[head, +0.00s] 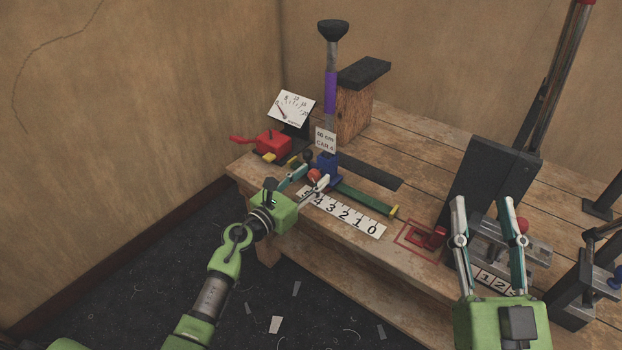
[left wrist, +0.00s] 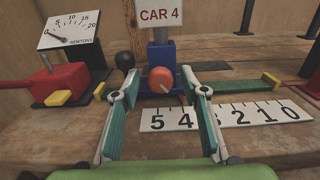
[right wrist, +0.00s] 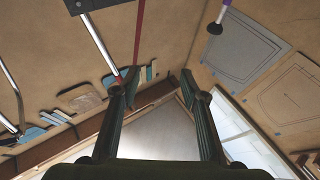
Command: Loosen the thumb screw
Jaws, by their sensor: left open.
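An orange round knob (head: 314,175), seemingly the thumb screw, sits on the front of a blue block (head: 328,162) at the foot of an upright post. The knob also shows in the left wrist view (left wrist: 161,80). My left gripper (head: 316,178) is open, with its fingertips to either side of the knob in the left wrist view. I cannot tell whether they touch it. My right gripper (head: 484,202) is open and empty, raised at the right of the head view. Another orange knob (head: 522,224) shows by its right finger.
A number strip (head: 345,213) lies in front of a green bar (head: 365,199). A red block (head: 273,143) and a NEWTONS dial (head: 291,106) stand left, with a black ball knob (left wrist: 125,60) close to my left finger. Dark metal fixtures (head: 490,180) crowd the right.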

